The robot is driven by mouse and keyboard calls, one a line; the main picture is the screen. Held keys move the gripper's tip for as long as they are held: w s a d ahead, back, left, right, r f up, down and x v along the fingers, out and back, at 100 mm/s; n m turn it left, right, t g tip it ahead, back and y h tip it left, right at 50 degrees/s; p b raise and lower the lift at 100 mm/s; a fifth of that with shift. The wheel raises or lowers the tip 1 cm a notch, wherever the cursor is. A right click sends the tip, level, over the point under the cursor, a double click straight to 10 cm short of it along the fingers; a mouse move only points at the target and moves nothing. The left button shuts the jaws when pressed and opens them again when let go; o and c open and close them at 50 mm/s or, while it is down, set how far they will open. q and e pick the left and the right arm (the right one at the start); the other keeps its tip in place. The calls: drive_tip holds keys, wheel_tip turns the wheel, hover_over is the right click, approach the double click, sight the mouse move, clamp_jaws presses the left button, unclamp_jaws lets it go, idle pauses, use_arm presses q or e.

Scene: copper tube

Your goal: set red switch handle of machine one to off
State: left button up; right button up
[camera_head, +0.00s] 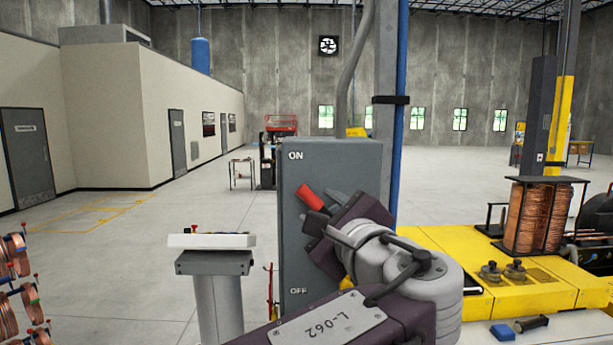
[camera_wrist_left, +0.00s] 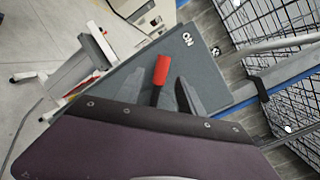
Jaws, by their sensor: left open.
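The grey switch box of the machine (camera_head: 325,155) stands upright in front of me, with ON near its top and OFF near its bottom. Its red switch handle (camera_head: 312,197) is in the upper half, nearer ON, and slants up to the left. My left gripper (camera_head: 324,211) is open at the handle. In the left wrist view the red handle (camera_wrist_left: 161,72) shows between the two spread fingers (camera_wrist_left: 152,92), with a gap on the right. The handle's base is hidden behind the gripper. My right gripper is not in view.
A grey pedestal with a white top (camera_head: 213,262) stands left of the box. A yellow machine bed (camera_head: 440,240) with a copper coil (camera_head: 533,215) is at right. A pipe and blue post rise behind the box. Copper spools (camera_head: 12,260) stand at the far left.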

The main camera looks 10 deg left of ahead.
sight(312, 199)
use_arm(q)
drive_tip(key=p+x, duration=0.3)
drive_tip(key=x, duration=0.5)
drive_tip(key=shift+w+d+p, duration=0.1)
drive_tip(key=shift+w+p, duration=0.1)
drive_tip(key=shift+p, duration=0.2)
drive_tip(key=shift+s+d, duration=0.25)
drive_tip(key=shift+d, duration=0.1)
drive_tip(key=shift+w+a, duration=0.1)
drive_tip(key=shift+w, duration=0.15)
drive_tip(key=c, duration=0.4)
drive_tip(key=shift+w+a+f, duration=0.1)
clamp_jaws()
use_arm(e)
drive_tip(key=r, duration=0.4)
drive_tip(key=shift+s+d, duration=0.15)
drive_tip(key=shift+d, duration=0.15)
